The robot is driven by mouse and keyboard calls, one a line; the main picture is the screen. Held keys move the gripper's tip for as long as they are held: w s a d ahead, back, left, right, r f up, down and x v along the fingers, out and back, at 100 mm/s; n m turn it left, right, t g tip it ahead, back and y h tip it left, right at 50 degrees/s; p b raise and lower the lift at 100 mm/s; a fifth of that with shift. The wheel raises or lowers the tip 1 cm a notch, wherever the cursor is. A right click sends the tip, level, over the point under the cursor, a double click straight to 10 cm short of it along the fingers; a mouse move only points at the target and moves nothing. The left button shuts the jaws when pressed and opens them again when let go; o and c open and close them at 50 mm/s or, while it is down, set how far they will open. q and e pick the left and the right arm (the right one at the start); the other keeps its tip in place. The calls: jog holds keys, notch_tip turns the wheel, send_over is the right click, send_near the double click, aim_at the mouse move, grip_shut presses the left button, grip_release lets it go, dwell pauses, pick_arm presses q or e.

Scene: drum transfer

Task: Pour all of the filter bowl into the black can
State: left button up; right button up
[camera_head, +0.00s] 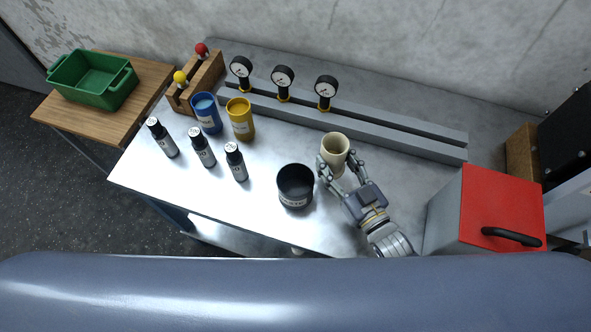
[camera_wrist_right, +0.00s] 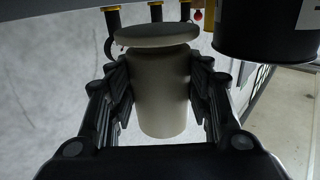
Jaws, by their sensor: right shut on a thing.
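The filter bowl (camera_head: 336,147) is a cream cup-like vessel in the head view, with its open top showing. My right gripper (camera_head: 339,176) is shut on it from the front. In the right wrist view the bowl (camera_wrist_right: 160,95) sits between both fingers of the gripper (camera_wrist_right: 161,100). The black can (camera_head: 295,187) stands open on the metal table, just left of the gripper. The can also shows at the upper right of the right wrist view (camera_wrist_right: 265,30). The bowl's contents cannot be made out. My left gripper is not in view.
Blue (camera_head: 206,113) and yellow (camera_head: 240,119) cups and several grey bottles (camera_head: 202,147) stand left on the table (camera_head: 270,230). Gauges (camera_head: 283,80) line a rail behind. A red-lidded box (camera_head: 490,210) is at the right. A green bin (camera_head: 93,80) sits on a wooden side table.

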jog(key=shift+w+d+r+n+y+p, duration=0.15)
jog(key=shift+w+d+n+y+p, duration=0.2)
jog(key=shift+w+p, duration=0.25)
jog(key=shift+w+d+f+g+p, duration=0.3)
jog(key=shift+d+f+p, duration=0.05)
jog(key=shift+d, duration=0.15)
jog(key=shift+s+a+r+n, duration=0.1)
jog(key=shift+n, duration=0.15)
